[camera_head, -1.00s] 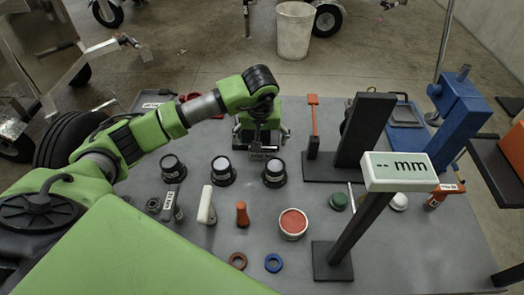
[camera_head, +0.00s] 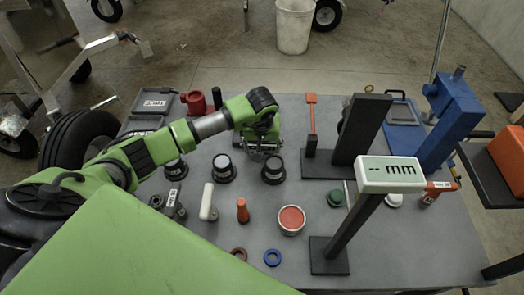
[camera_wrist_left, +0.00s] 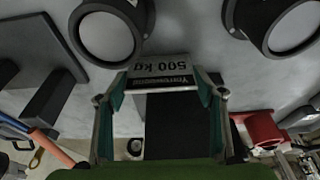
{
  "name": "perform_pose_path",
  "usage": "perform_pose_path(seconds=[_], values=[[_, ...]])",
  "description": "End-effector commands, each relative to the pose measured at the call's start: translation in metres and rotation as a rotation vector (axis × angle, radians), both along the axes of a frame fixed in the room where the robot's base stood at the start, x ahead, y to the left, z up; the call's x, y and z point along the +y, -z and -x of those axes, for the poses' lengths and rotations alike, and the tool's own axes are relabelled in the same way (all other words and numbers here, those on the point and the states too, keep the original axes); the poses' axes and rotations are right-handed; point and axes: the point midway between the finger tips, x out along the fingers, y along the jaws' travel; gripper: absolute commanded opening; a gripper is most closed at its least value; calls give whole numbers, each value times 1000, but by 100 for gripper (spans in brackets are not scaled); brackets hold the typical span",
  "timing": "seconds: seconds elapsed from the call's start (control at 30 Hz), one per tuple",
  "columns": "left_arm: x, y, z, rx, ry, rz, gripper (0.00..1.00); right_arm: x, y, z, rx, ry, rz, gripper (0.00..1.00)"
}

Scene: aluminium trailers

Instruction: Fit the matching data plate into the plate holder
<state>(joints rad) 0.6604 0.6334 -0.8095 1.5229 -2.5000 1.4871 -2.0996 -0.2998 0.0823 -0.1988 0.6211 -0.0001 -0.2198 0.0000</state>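My left gripper (camera_head: 262,148) is over the far middle of the grey table, behind a row of dark round pots. In the left wrist view a flat grey plate (camera_wrist_left: 158,66) with a black label strip and the text "500 kg" spans between the fingertips (camera_wrist_left: 162,88). The fingers appear closed on its sides. A dark rectangular surface (camera_wrist_left: 172,125) shows between the fingers; I cannot tell whether it belongs to the plate. Which object is the plate holder is unclear. My right gripper is not in view.
A display reading "-- mm" (camera_head: 390,174) stands on a black post at the right. The dark pots (camera_head: 273,170), an orange-filled cup (camera_head: 291,220) and small rings stand nearer. A black upright (camera_head: 360,128) and a blue stand (camera_head: 450,125) are at the right. A red object (camera_head: 196,103) is at the back left.

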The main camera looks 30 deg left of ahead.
Motion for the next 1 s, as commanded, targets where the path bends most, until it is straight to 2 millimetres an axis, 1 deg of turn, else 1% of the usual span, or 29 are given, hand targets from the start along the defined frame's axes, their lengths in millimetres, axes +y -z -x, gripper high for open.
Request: perform_pose_path(seconds=[0.07,0.1,0.37,0.5,0.57,0.67,0.7,0.77,1.0], values=[[0,0,0,0,0,0,40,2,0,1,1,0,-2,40],[0,0,0,0,0,0,36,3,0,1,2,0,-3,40],[0,-2,-1,-1,0,0,36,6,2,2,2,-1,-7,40],[1,-9,-1,-4,0,-1,36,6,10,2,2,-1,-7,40],[1,-15,-1,-6,1,-2,36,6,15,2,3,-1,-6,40],[1,-29,-2,-8,1,-3,36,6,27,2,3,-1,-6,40],[0,-36,4,-5,2,-1,36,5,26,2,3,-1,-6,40],[-1,-45,12,-5,2,-2,36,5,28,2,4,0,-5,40],[-7,-84,44,-6,4,-1,36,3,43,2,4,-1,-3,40]])
